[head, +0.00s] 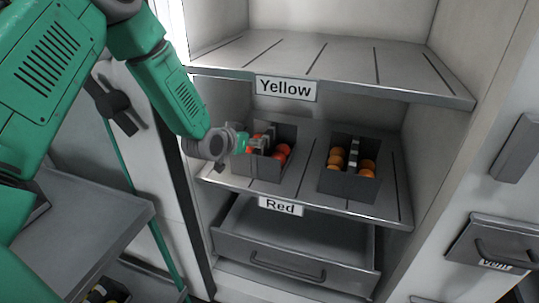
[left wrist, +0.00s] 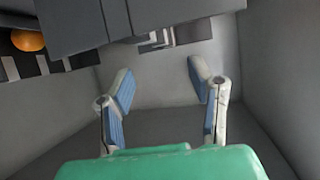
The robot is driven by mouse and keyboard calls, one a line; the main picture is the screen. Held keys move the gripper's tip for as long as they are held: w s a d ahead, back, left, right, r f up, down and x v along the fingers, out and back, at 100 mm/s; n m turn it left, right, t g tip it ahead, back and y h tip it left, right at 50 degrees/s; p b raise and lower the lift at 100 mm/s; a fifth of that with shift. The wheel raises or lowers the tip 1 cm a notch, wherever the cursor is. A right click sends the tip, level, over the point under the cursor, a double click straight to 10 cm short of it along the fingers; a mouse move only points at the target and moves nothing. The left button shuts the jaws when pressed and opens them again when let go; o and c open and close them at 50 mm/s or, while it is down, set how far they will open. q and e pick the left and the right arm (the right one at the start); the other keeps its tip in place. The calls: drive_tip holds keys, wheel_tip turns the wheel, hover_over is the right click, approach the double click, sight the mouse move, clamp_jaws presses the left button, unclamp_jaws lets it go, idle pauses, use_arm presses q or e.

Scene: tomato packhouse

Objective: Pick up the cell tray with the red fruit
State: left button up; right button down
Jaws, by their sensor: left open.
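The dark cell tray with red fruit (head: 256,169) stands on the middle shelf, left side, above the "Red" label (head: 280,207). Red fruits show in its cells beside a pale central divider or handle. My left gripper (head: 258,143) is at the tray's left upper side, overlapping it in the head view; contact cannot be told. In the left wrist view the two blue-padded fingers (left wrist: 165,85) are spread with nothing between them. A dark grey box-like form, probably this tray, fills the top of that view. My right gripper is not in view.
A second dark tray (head: 347,187) with orange fruit stands to the right on the same shelf (head: 306,172). The upper shelf (head: 320,62), labelled "Yellow" (head: 286,88), is empty above. An open, empty drawer (head: 275,257) lies below. Cabinet walls bound both sides.

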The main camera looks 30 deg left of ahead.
sight(266, 149)
use_arm(q)
drive_tip(key=x, duration=0.4)
drive_tip(key=shift+d, duration=0.4)
drive_tip(key=w+f, duration=0.1)
drive_tip(key=w+a+b, duration=0.1)
drive_tip(key=w+f, duration=0.1)
drive_tip(key=w, duration=0.1)
drive_tip(key=shift+a+f, duration=0.25)
drive_tip(key=shift+f, duration=0.1)
drive_tip(key=shift+w, duration=0.25)
drive_tip(key=shift+d+r, duration=0.1)
drive_tip(key=shift+d, duration=0.15)
drive_tip(key=shift+c, duration=0.9)
drive_tip(key=shift+d, duration=0.1)
clamp_jaws()
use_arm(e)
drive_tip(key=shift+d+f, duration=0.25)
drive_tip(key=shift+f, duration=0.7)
